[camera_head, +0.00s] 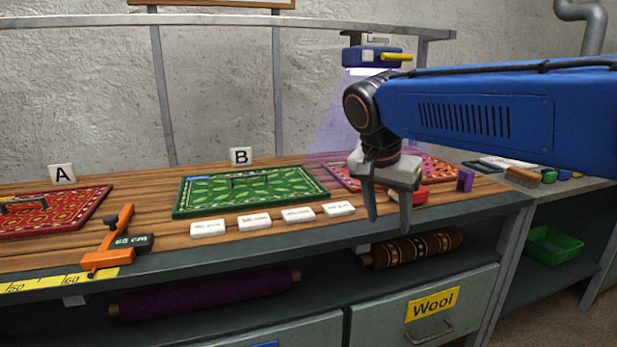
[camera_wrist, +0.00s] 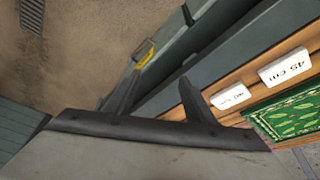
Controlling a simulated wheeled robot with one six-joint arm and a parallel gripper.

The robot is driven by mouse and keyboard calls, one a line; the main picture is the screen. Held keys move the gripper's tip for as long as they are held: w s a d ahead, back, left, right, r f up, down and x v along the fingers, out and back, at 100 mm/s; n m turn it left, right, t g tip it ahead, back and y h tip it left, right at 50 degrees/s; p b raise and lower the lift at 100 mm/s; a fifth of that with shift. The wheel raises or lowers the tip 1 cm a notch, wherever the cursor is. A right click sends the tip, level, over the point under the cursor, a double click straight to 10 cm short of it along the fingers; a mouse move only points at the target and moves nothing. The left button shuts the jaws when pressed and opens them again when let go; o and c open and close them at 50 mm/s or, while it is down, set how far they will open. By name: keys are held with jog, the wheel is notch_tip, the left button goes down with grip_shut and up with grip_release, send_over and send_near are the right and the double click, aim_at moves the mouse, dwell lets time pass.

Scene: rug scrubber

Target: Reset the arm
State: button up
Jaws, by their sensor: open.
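My gripper (camera_head: 390,212) hangs from my blue arm, pointing down, in the right half of the head view. It is open, with nothing between its two fingers. It is in front of the workbench's front edge, near the red and purple items on the bench. In the wrist view my gripper (camera_wrist: 158,90) shows two dark fingers apart, over the bench edge and the floor.
The wooden bench (camera_head: 150,212) carries a green rug (camera_head: 290,186), a red rug (camera_head: 75,218), an orange measuring tool (camera_head: 112,240) and several white labels (camera_head: 255,221). A lamp (camera_head: 372,57) hangs above. A shelf below holds a purple roll (camera_head: 205,293) and a brown roll (camera_head: 418,248).

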jog(key=s+d+f+n+t+y, duration=0.1)
jog(key=s+d+f+n, duration=0.3)
jog(key=s+f, duration=0.5)
jog(key=s+d+f+n+t+y, duration=0.1)
jog(key=s+d+f+n, duration=0.3)
jog(key=s+d+f, duration=0.4)
jog(key=s+f, duration=0.1)
jog(key=s, duration=0.2)
jog(key=shift+s+d+y, duration=0.15)
jog(key=shift+s+y, duration=0.15)
